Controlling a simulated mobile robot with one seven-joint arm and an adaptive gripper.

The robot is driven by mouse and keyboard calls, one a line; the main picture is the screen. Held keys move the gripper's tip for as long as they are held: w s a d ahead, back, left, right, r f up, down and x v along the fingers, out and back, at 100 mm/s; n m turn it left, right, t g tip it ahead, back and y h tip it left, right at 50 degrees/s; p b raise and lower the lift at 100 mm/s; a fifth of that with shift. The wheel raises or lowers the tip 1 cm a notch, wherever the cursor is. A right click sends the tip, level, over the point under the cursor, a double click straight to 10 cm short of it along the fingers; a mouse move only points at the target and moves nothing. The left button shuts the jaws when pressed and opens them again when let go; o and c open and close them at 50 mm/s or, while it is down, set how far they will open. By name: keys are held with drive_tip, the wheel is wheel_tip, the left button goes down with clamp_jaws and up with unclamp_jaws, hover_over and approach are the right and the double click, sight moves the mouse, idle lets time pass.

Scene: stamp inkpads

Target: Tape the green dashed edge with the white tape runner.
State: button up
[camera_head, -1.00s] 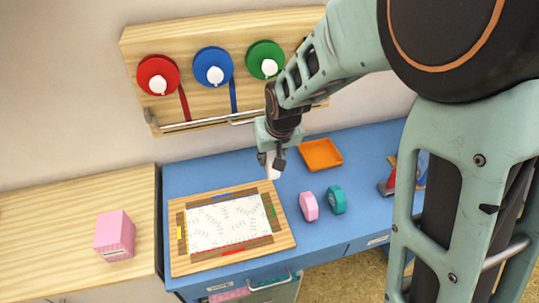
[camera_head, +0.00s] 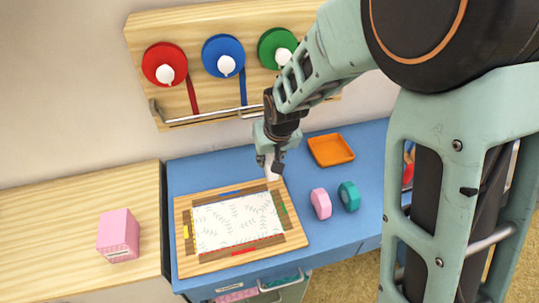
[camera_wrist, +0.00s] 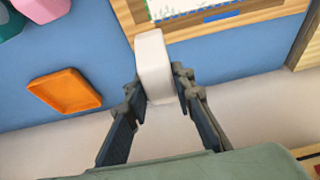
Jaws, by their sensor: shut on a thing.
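My gripper (camera_wrist: 158,92) is shut on the white tape runner (camera_wrist: 154,58), which sits between the two fingers in the wrist view. In the head view the white tape runner (camera_head: 272,173) hangs under my gripper (camera_head: 270,164) at the far right corner of the wooden board (camera_head: 184,262). I cannot tell whether it touches the board. A white patterned sheet (camera_head: 235,222) lies on the board inside brown strips. The green mark (camera_head: 281,205) is at the sheet's right side. In the wrist view green dashes (camera_wrist: 152,10) show along the sheet's left edge, just beyond the runner.
Pink (camera_head: 321,204) and teal (camera_head: 349,196) tape runners stand right of the board. An orange tray (camera_head: 331,150) lies behind them on the blue desk (camera_head: 352,233). A pink box (camera_head: 118,235) is on the left table. Red, blue and green reels hang on the wall rack (camera_head: 197,107).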

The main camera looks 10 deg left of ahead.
drive_tip(key=shift+f, duration=0.25)
drive_tip(key=shift+f+b, duration=2.35)
drive_tip(key=shift+f, duration=0.35)
drive_tip(key=shift+f+b, duration=0.65)
drive_tip(key=shift+f, duration=0.1)
drive_tip(key=shift+s, duration=0.1)
drive_tip(key=shift+s+d+b, duration=0.2)
drive_tip(key=shift+s+d, duration=0.25)
drive_tip(key=shift+s, duration=0.45)
drive_tip(key=shift+s+d+b, duration=0.15)
drive_tip(key=shift+s+d, duration=0.25)
drive_tip(key=shift+s, duration=0.45)
drive_tip(key=shift+s+d+b, duration=0.15)
drive_tip(key=shift+s+d, duration=0.3)
drive_tip(key=shift+s, duration=0.45)
drive_tip(key=shift+s+d+b, duration=0.15)
drive_tip(key=shift+s+d, duration=0.25)
drive_tip(key=shift+s, duration=0.45)
